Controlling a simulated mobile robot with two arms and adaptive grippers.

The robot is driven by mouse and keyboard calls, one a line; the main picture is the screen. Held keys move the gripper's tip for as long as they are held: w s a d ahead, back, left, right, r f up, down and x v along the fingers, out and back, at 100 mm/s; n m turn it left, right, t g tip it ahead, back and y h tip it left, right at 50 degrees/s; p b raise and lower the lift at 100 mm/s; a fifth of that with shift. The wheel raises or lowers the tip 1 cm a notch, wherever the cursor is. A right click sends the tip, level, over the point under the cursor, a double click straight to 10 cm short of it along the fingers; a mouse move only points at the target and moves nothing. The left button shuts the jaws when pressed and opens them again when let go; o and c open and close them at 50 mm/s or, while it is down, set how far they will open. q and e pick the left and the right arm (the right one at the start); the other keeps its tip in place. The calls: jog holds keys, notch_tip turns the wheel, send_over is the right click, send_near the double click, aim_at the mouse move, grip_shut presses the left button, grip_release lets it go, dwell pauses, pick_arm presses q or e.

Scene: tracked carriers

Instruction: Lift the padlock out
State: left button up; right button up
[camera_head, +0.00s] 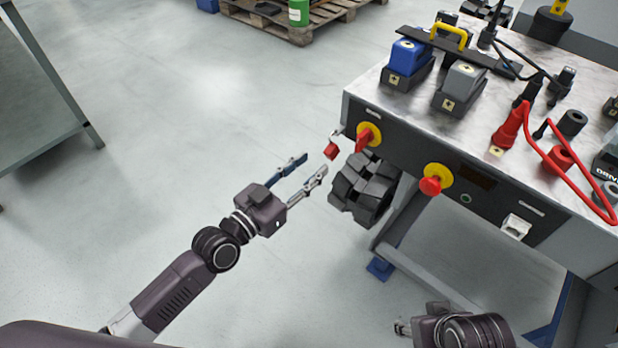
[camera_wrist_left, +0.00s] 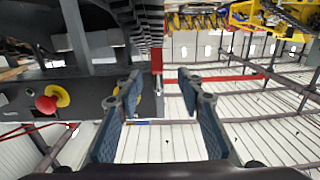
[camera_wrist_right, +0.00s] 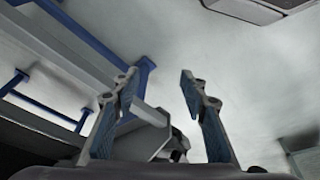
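The padlock (camera_head: 331,151) has a small red body and a silver shackle, and hangs at the left end of the bench's front panel. Its shackle runs towards the red handle of the yellow rotary switch (camera_head: 368,135); I cannot tell exactly how it passes through. My left gripper (camera_head: 314,165) is open and empty, just left of and below the padlock. In the left wrist view the padlock (camera_wrist_left: 156,60) shows beyond and between the open fingertips (camera_wrist_left: 160,80), apart from both. My right gripper (camera_head: 402,328) is low at the bottom of the head view; its own wrist view shows its fingers (camera_wrist_right: 159,78) apart and empty.
A dark segmented block (camera_head: 363,188) sits below the switch, close right of my left gripper. A red knob on a yellow disc (camera_head: 430,185) juts from the panel. The bench top (camera_head: 375,90) carries blue and grey units and red cables.

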aim_at(329, 149)
pick_arm(q)
jog(key=x, duration=0.5)
jog(key=r+x, duration=0.1)
jog(key=x, duration=0.2)
jog(key=shift+s+d+b, duration=0.15)
jog(key=shift+s+b, duration=0.05)
jog(key=shift+b, duration=0.2)
grip_shut()
